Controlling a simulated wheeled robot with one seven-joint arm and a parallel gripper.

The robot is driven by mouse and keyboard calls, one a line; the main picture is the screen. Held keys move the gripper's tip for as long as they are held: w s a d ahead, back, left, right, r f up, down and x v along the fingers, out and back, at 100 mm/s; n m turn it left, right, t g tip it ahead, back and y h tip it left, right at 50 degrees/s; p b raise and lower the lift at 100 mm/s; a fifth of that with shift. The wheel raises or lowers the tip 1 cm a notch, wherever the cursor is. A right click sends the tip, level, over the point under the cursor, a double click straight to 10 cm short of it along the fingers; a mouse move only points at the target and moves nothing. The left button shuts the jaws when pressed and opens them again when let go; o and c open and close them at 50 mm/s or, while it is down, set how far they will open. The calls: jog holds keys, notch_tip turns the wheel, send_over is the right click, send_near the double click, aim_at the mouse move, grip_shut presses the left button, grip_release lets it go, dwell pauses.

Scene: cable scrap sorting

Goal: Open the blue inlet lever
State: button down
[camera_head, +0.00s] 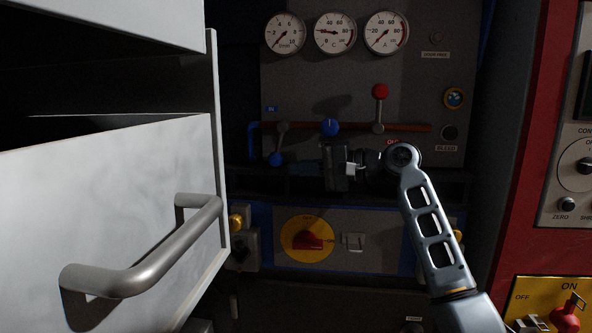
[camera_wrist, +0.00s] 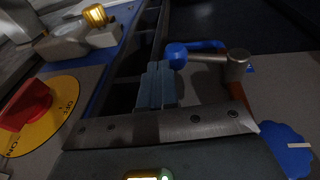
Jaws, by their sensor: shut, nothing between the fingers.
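The blue inlet lever (camera_head: 279,144) is on the grey panel, under a small blue tag. Its grey arm hangs down from the pipe, with a blue ball knob (camera_head: 275,159) at its lower end. In the wrist view the lever arm (camera_wrist: 208,59) runs from its grey pivot to the blue knob (camera_wrist: 176,55). My gripper (camera_head: 303,168) is shut and empty, just right of the knob in the head view. In the wrist view my fingertips (camera_wrist: 157,75) are close beside the knob; I cannot tell whether they touch it.
A blue handwheel (camera_head: 330,127) and an upright red-knobbed lever (camera_head: 379,105) sit further right along the pipe. A yellow dial with a red switch (camera_head: 309,241) is below. A white open drawer (camera_head: 120,200) with a bar handle fills the left foreground.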

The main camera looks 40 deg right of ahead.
jog(key=b+v, duration=0.1)
jog(key=v, duration=0.5)
jog(key=shift+s, duration=0.2)
